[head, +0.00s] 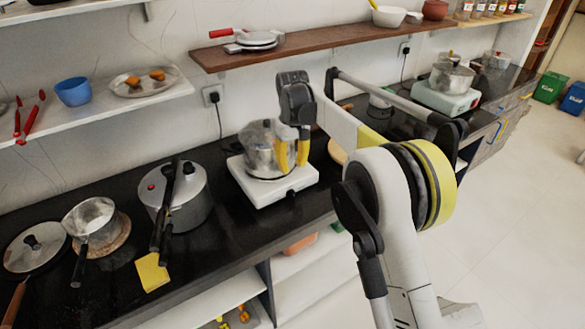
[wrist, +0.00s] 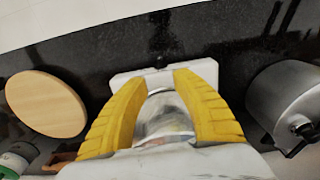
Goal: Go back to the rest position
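My gripper (head: 292,163) is at the end of my outstretched arm, over the counter at the front right side of a shiny metal pot (head: 262,150). The pot stands on a white hot plate (head: 288,186). In the wrist view my gripper (wrist: 160,76) has its two yellow fingers apart, with a gap between them. The metal pot (wrist: 165,122) and white hot plate (wrist: 205,69) show through that gap. I see nothing held between the fingers. Whether a finger touches the pot cannot be told.
A pressure cooker (head: 182,207), a saucepan (head: 91,220) and a yellow cloth (head: 152,272) are on the black counter to the left. A round wooden board (wrist: 46,103) lies beside the hot plate. A wooden shelf (head: 330,45) runs above. The floor (head: 510,220) at right is open.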

